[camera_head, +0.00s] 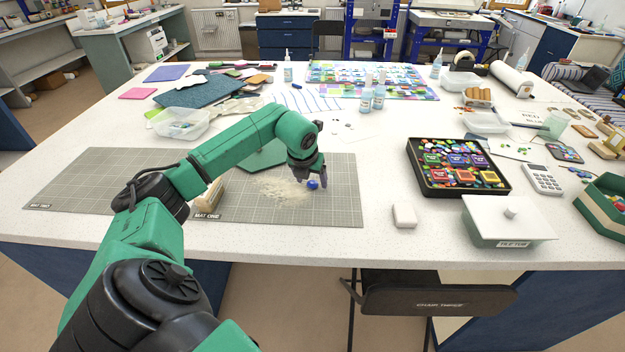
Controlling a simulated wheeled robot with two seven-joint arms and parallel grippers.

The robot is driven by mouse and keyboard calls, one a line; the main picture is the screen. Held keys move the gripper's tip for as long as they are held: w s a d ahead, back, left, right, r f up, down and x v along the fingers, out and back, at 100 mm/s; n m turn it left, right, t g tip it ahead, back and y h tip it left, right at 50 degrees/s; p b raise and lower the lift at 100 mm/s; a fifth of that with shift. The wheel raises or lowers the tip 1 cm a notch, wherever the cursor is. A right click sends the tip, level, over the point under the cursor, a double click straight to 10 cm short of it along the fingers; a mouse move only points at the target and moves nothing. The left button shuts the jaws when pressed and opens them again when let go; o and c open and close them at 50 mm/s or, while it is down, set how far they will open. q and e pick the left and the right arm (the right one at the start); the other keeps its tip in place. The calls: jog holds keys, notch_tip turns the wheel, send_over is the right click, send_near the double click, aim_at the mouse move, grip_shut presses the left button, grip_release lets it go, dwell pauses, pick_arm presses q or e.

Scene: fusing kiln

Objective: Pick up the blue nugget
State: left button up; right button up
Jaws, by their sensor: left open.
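The blue nugget (313,184) is a small, shiny blue lump on the grey cutting mat (345,205), near the mat's right part. My left gripper (311,179) points down right at the nugget, with its dark fingers open. The fingers partly hide the nugget, and I cannot tell whether they touch it. The green left arm comes in from the lower left across the mat. My right gripper is not in view.
Pale crumbs (283,190) lie on the mat beside the nugget. A wooden block (209,197) stands to the left.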

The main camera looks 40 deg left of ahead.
pick_arm(q)
jog(key=shift+f, duration=0.1)
grip_shut()
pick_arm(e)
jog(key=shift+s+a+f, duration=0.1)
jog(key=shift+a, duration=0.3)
